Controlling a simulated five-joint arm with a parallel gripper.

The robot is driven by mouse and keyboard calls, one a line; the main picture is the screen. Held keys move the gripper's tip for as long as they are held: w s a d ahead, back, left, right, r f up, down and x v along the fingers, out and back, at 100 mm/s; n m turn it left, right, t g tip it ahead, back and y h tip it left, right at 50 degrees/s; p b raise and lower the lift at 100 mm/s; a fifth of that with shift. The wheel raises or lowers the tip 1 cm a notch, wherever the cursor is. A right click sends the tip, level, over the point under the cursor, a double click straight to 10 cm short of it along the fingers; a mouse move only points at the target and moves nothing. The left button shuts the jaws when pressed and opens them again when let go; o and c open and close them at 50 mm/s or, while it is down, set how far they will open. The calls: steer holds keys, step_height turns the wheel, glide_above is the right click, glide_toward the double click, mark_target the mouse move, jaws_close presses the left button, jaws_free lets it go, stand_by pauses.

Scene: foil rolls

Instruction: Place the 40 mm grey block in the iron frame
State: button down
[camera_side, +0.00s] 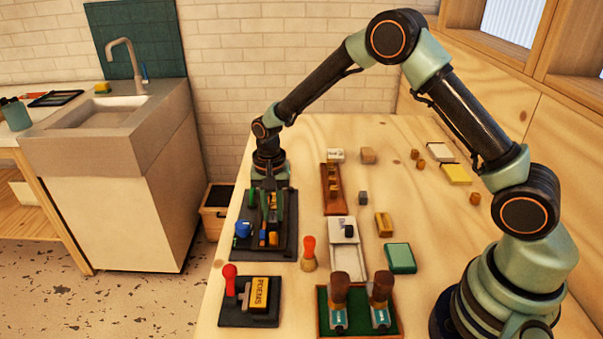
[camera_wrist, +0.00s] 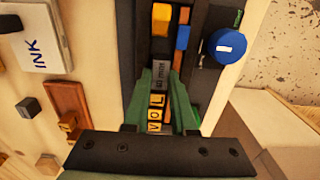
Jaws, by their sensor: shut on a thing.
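The grey block marked 40 mm (camera_wrist: 159,73) lies between the fingertips of my gripper (camera_wrist: 161,77) in the wrist view. My gripper is shut on it. In the side view my gripper (camera_side: 272,208) points down over the dark iron frame (camera_side: 292,238), and the block cannot be made out there. In the wrist view the block is inside the black walls of the frame (camera_wrist: 131,40), in line with yellow letter tiles V, O and L (camera_wrist: 155,113). Whether it rests on the frame's floor I cannot tell.
A yellow block (camera_wrist: 161,20), an orange-and-blue strip (camera_wrist: 182,38) and a blue knob (camera_wrist: 223,46) are close by. A brown holder (camera_side: 328,190), a white INK tray (camera_side: 345,262), a green tray with stamps (camera_side: 322,325) and a POEMS plate (camera_side: 250,318) stand around the frame.

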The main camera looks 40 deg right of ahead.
mark_target(273, 215)
steer(key=c, duration=0.7)
jaws_free()
steer(key=shift+f, duration=0.1)
steer(key=shift+c, duration=0.2)
step_height(273, 215, up, 12)
steer(key=s+d+r+n+t, duration=0.3)
steer(key=s+r+n, duration=0.1)
steer(key=s+r, duration=0.5)
steer(key=s+d+r+n+t, duration=0.2)
steer(key=s+n, duration=0.3)
steer(key=s, duration=0.4)
steer(key=shift+s+d+r+t, duration=0.15)
steer(key=shift+s+d+t, duration=0.15)
steer(key=shift+d, duration=0.25)
